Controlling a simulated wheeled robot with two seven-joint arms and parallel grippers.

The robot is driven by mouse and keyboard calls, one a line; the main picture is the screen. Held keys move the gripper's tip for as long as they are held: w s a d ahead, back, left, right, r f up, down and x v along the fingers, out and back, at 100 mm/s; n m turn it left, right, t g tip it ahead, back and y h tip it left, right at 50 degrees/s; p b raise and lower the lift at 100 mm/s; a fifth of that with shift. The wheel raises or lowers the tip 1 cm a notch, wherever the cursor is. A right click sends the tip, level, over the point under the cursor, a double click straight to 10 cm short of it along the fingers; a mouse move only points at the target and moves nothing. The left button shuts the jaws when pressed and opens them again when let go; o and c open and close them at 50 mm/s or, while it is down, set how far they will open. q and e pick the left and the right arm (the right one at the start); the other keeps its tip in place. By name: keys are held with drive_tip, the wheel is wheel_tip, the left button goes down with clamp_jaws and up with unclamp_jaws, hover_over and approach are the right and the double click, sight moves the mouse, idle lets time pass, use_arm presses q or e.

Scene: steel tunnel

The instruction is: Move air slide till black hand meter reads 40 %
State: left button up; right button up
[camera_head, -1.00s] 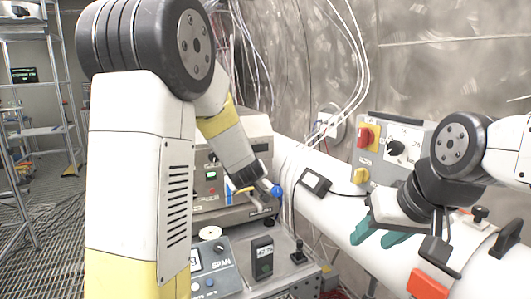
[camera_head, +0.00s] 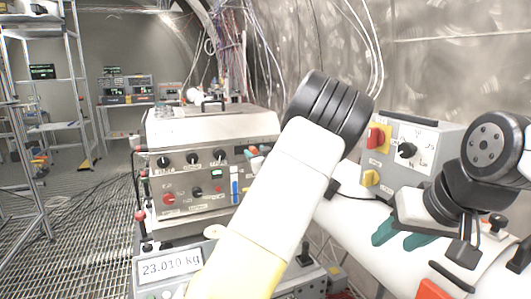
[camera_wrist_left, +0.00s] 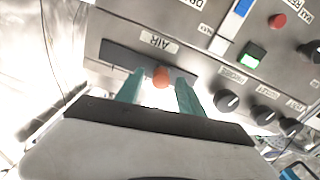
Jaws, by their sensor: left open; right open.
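In the left wrist view the air slide shows as a small orange knob (camera_wrist_left: 160,77) on a dark slot (camera_wrist_left: 118,53) below the AIR label (camera_wrist_left: 158,42). My left gripper (camera_wrist_left: 159,81) is open, with its teal fingers on either side of the knob; I cannot tell if either touches it. In the head view my left gripper (camera_head: 254,153) is mostly hidden behind my arm, at the right end of the machine front. My right gripper (camera_head: 400,237) is open and empty over the white pipe. I do not see the black hand meter; my left arm covers part of the console.
The grey machine (camera_head: 195,190) carries knobs, buttons and a blue slider (camera_head: 235,190). A scale display (camera_head: 170,267) reads about 23.010 kg in front of it. A switch box (camera_head: 412,150) is mounted at the right above the white pipe (camera_head: 345,225).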

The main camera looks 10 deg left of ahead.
use_arm(q)
drive_tip(key=shift+w+a, duration=0.4)
drive_tip(key=shift+w, duration=0.15)
clamp_jaws()
drive_tip(key=shift+d, duration=0.1)
idle(1.0)
